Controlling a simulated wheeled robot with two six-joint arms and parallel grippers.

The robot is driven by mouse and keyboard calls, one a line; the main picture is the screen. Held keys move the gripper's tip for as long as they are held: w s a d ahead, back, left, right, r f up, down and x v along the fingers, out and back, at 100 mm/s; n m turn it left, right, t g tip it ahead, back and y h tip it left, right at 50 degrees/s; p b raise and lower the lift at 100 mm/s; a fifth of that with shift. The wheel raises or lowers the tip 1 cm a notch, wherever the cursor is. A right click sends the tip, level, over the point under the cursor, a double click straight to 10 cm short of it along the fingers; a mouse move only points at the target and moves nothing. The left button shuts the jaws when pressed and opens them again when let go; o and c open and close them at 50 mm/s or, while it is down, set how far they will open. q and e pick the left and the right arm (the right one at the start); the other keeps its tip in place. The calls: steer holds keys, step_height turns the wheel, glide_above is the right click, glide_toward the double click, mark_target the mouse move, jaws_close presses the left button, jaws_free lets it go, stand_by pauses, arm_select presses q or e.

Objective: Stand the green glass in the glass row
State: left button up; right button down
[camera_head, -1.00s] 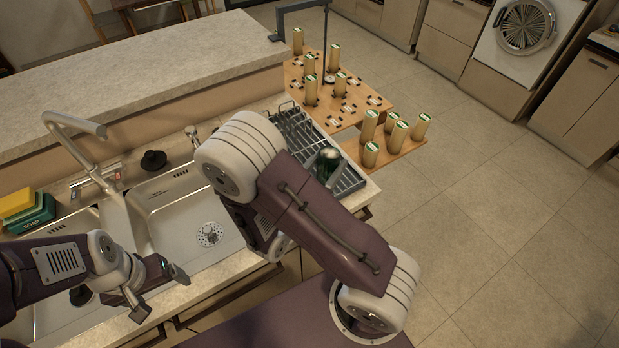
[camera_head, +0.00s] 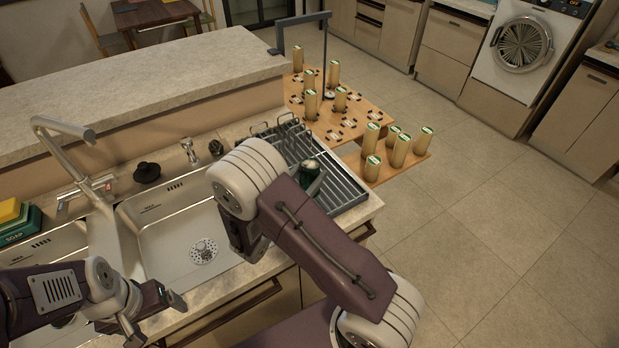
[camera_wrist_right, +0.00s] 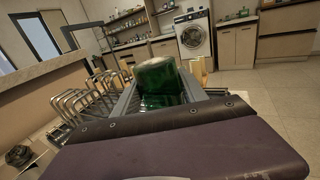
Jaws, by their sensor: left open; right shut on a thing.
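The green glass (camera_head: 309,173) is dark green with a paler top end. It is over the metal dish rack (camera_head: 345,190) on the counter right of the sink, and it also shows in the right wrist view (camera_wrist_right: 158,82). My right gripper (camera_head: 316,183) is shut on it; the arm partly hides the jaws. I cannot tell whether the glass touches the rack. The rack has a row of upright wire loops (camera_wrist_right: 75,108) at its left side, left of the glass in the wrist view. My left gripper (camera_head: 152,318) is open and empty near the counter's front edge.
The sink (camera_head: 185,225) with its tap (camera_head: 65,150) is left of the rack. A raised ledge (camera_head: 150,75) runs behind. Wooden boards (camera_head: 350,125) with several tan cylinders (camera_head: 371,138) stand beyond the rack. Sponges (camera_head: 15,215) lie far left.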

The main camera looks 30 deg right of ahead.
arm_select(q)
steer(key=shift+w+f, duration=0.1)
steer(key=shift+w, duration=0.05)
arm_select(e)
steer(key=shift+w+f, duration=0.15)
steer(key=shift+f, duration=0.7)
arm_select(q)
steer(key=shift+f, duration=0.1)
arm_select(e)
steer(key=shift+f, duration=0.1)
steer(key=c, duration=0.6)
jaws_free()
arm_select(q)
steer(key=shift+r, duration=0.25)
arm_select(e)
steer(key=shift+r, duration=0.25)
arm_select(q)
steer(key=shift+f+b, duration=0.65)
steer(key=shift+f, duration=0.15)
arm_select(e)
steer(key=v, duration=1.2)
steer(key=shift+f, duration=0.15)
